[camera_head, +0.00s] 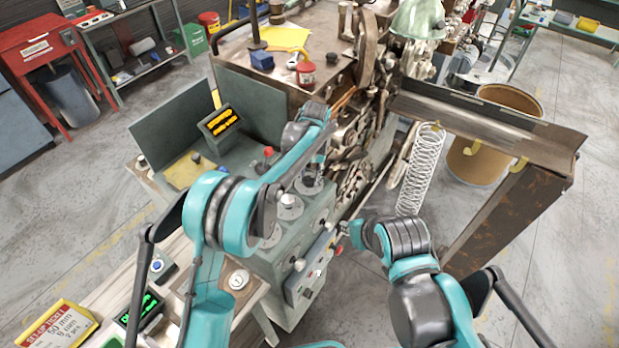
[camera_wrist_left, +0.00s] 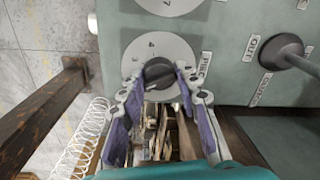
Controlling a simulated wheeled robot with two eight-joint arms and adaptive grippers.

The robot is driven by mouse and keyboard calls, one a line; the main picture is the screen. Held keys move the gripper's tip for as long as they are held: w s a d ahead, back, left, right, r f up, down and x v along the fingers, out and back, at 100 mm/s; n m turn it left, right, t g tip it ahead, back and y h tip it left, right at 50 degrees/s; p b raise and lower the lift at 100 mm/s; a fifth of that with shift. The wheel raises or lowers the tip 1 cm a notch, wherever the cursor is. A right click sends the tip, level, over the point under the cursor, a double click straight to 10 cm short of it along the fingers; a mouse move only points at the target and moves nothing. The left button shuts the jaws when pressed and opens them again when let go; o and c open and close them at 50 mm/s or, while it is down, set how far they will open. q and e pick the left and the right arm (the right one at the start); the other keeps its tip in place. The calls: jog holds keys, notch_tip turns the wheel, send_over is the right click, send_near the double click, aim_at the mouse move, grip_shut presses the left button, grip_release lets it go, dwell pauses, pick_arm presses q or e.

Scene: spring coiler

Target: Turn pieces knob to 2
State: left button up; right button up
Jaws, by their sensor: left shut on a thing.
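The pieces knob (camera_wrist_left: 158,74) is dark and sits in the middle of a white dial with printed numbers (camera_wrist_left: 170,48), beside a label that appears to read PIECES (camera_wrist_left: 205,66). My left gripper (camera_wrist_left: 157,83) has its purple-padded fingers on either side of the knob and is shut on it. The number the knob points at is hidden or too small to tell. In the head view my left gripper (camera_head: 313,176) reaches down onto the top of the grey control box (camera_head: 268,262). My right gripper (camera_head: 346,229) is beside the box; its fingers are too small to read.
More white dials (camera_head: 290,206) lie along the box top near my left gripper. A dark lever (camera_wrist_left: 285,52) stands at right in the wrist view. A white coiled spring (camera_head: 422,165) hangs right of the machine.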

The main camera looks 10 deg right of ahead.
aim_at(312, 178)
pick_arm(q)
jog(key=shift+m, duration=0.6)
jog(key=o, duration=1.1)
jog(key=shift+o, duration=0.2)
notch_tip(312, 178, up, 12)
jog(key=shift+s+d, duration=0.25)
jog(key=shift+d, duration=0.1)
